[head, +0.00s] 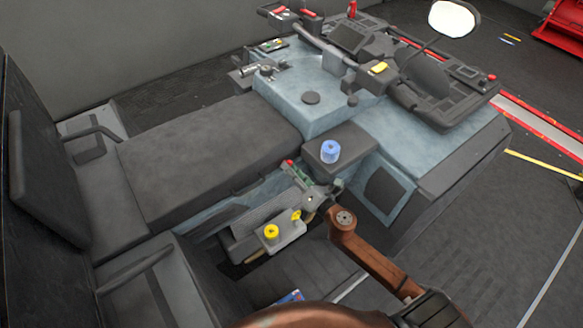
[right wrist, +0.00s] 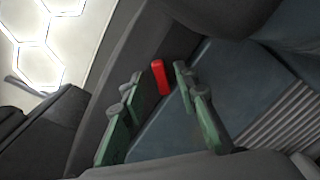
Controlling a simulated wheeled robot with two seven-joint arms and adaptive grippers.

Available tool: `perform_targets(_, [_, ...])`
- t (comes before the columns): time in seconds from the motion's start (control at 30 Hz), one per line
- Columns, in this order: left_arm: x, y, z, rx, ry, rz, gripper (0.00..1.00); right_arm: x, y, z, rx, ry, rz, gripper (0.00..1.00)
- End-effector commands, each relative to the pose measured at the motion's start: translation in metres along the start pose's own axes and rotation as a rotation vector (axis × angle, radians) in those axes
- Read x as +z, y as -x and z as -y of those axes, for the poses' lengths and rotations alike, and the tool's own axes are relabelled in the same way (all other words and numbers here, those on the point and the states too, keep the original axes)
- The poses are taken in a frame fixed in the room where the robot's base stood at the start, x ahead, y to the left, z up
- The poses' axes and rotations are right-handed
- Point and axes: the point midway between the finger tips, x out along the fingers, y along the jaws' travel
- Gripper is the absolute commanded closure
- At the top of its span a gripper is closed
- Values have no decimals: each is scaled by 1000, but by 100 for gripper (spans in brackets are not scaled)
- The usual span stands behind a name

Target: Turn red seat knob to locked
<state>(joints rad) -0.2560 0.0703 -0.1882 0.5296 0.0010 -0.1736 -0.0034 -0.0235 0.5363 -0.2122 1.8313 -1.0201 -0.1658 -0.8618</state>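The red seat knob (right wrist: 160,77) shows in the right wrist view as a small upright red tab beside the dark seat side. It stands just beyond and between the tips of my right gripper (right wrist: 158,88). The two green fingers are spread apart, with a gap on each side of the knob. In the head view a small red spot (head: 290,162) shows at the seat's side, right by the green fingers of my right gripper (head: 300,173). The gripper hides part of that area. I cannot tell whether a finger touches the knob. My left gripper is not in view.
The long dark seat (head: 205,155) lies left of the gripper. A blue knob (head: 330,151) stands on a dark block close to its right. Yellow knobs (head: 271,232) sit on a grey bracket below. Handlebars (head: 345,65) are farther back.

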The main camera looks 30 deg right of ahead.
Motion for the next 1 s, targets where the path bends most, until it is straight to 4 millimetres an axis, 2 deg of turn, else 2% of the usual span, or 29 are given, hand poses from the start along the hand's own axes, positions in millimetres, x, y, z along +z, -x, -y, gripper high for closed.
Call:
perform_targets(0.27, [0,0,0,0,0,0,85,0,-2,0,-1,0,0,72])
perform_targets(0.67, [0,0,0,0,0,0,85,0,-1,0,0,-1,0,99])
perform_targets(1.0, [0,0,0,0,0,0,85,0,-2,-1,2,-1,0,100])
